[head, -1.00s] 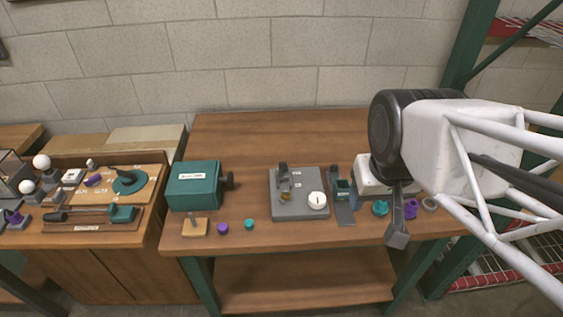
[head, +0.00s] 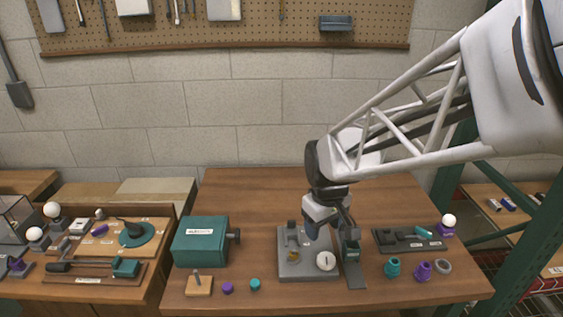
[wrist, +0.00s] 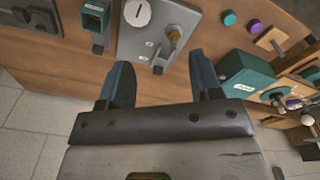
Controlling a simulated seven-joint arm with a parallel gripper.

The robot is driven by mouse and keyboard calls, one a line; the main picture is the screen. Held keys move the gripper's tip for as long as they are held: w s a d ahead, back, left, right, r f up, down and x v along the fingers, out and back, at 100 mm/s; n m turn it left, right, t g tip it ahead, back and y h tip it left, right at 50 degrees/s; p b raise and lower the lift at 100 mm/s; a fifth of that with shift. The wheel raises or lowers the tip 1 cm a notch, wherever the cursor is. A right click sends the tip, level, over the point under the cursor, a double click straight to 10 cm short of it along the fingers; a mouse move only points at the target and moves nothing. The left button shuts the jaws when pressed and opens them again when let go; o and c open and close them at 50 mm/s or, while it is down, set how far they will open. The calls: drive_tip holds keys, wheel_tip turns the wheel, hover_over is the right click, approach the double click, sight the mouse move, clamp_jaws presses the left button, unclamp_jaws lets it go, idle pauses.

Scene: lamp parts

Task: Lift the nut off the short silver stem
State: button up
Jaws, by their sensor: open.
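A grey plate (head: 290,270) lies on the workbench. A small brass-coloured piece, which looks like the nut (wrist: 175,34), sits on this plate near a white round dial (wrist: 137,13). A short greyish stem (wrist: 165,50) seems to show beside the nut; I cannot tell how far the nut sits on it. My gripper (wrist: 160,78) is open and empty, its two blue-grey fingers apart at the plate's edge in the wrist view. In the head view my gripper (head: 317,228) hangs above the plate's back right part, with the nut region partly small and unclear.
A teal box (head: 200,242) stands left of the plate. A wooden block with a thin post (head: 198,284), a purple disc (head: 227,287) and a teal disc (head: 255,284) lie at the front. A dark holder (head: 353,268) is right of the plate. The bench's back is clear.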

sight(293, 250)
drive_tip(key=w+a+f+n, duration=0.1)
drive_tip(key=w+a+f, duration=0.1)
drive_tip(key=f, duration=0.1)
drive_tip(key=w+a+f+n, duration=0.1)
drive_tip(key=w+a+f, duration=0.1)
drive_tip(key=w+f, duration=0.1)
drive_tip(key=w+a+f+n+g, duration=0.1)
drive_tip(key=w+a+f, duration=0.1)
drive_tip(key=f, duration=0.1)
drive_tip(key=shift+w+a+f+n, duration=0.1)
drive_tip(key=shift+w+f+n, duration=0.05)
drive_tip(key=shift+w+n, duration=0.25)
drive_tip(key=shift+f, duration=3.9)
clamp_jaws()
drive_tip(key=shift+r, duration=1)
drive_tip(key=shift+r, duration=1.35)
